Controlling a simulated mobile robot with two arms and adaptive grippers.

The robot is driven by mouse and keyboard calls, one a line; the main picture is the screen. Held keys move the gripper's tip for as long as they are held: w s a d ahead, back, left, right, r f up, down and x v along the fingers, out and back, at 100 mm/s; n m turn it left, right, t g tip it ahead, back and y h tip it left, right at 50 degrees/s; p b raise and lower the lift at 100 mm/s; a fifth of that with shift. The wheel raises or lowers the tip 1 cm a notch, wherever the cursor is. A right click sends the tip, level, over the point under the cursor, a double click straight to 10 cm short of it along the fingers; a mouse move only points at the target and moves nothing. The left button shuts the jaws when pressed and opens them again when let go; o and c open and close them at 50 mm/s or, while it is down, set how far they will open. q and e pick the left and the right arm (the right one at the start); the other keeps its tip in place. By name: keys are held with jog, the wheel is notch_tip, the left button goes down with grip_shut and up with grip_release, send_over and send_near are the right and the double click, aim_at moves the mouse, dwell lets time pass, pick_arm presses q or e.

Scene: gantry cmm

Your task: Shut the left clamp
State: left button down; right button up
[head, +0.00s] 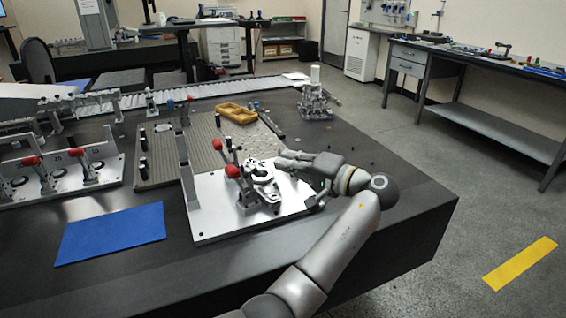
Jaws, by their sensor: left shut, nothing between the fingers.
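A bare metal fixture plate (225,219) lies near the table's front edge and carries a round metal part (262,172). A clamp with a red handle (233,172) stands on the plate just left of this part. Whether that clamp is open or shut is hard to tell at this size. My left gripper (279,160) is shut and empty, at the right of the round part and apart from the red handle. My left forearm and gripper cover the plate's right side, so any clamp there is hidden. My right gripper is not in view.
A second fixture (105,177) with several red-handled clamps stands at the left. A blue mat (110,233) lies in front of it. A grey ribbed mat (165,162), a yellow tray (237,113) and a metal assembly (316,103) are behind. The table's right corner is mostly clear.

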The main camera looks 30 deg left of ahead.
aim_at(238, 179)
pick_arm(q)
jog(key=s+a+f, duration=0.1)
jog(key=s+a, duration=0.1)
jog(key=a, duration=0.6)
jog(key=shift+a+f, duration=0.25)
jog(key=shift+f, duration=0.15)
jog(key=shift+a, duration=0.1)
